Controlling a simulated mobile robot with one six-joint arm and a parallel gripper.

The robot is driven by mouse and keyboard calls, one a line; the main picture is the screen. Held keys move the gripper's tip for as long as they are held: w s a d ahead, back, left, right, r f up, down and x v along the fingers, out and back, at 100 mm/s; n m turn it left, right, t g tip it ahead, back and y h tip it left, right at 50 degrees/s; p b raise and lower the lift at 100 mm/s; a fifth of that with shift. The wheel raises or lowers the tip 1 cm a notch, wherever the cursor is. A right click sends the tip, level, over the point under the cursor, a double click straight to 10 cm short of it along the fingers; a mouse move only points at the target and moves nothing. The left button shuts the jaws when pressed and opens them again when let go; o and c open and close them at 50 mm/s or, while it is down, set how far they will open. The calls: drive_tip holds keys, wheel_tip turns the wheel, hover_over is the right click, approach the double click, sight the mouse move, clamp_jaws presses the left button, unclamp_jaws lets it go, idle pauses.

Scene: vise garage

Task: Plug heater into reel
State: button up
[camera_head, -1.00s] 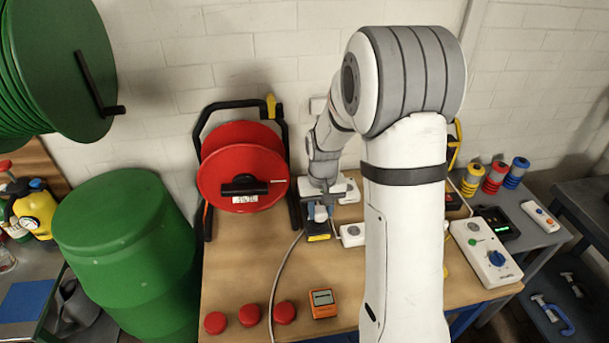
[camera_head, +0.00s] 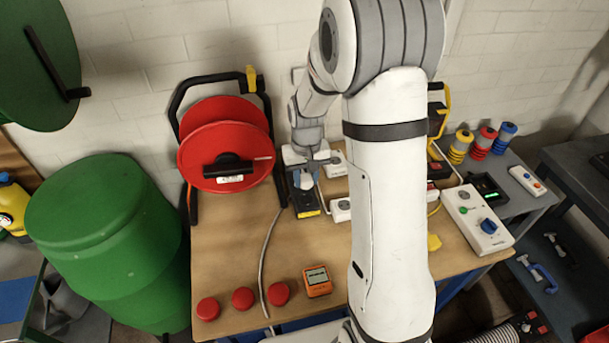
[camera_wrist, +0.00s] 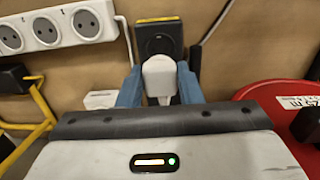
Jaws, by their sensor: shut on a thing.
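My gripper (camera_wrist: 160,88) is shut on a white plug (camera_wrist: 160,76), one blue finger on each side. In the wrist view the plug overlaps the near part of a black box (camera_wrist: 158,42) with a yellow edge. I cannot tell whether the plug is seated in it. In the head view my gripper (camera_head: 303,180) is at this box (camera_head: 307,204), just right of the red cable reel (camera_head: 225,150) in its black frame. The reel's edge also shows in the wrist view (camera_wrist: 270,93). A pale cable (camera_head: 266,262) runs from near the box to the table's front. I cannot make out the heater.
A white socket strip (camera_wrist: 62,25) lies beside the black box. An orange meter (camera_head: 317,282) and red discs (camera_head: 242,298) lie at the table's front. A white control box (camera_head: 477,220) stands right. A green barrel (camera_head: 110,240) stands left of the table.

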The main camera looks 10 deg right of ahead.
sight(306, 199)
drive_tip(key=shift+f+b, duration=1.3)
drive_tip(key=shift+f, duration=1)
drive_tip(key=shift+s+b, duration=0.1)
drive_tip(key=shift+b, duration=0.2)
idle(0.3)
drive_tip(key=shift+f+b, duration=0.55)
drive_tip(key=shift+f, duration=0.1)
drive_tip(key=o, duration=1)
drive_tip(key=shift+r, duration=0.1)
drive_tip(key=shift+r, duration=0.1)
wheel_tip(306, 199, up, 8)
drive_tip(key=shift+f+b, duration=0.2)
drive_tip(key=shift+b, duration=0.1)
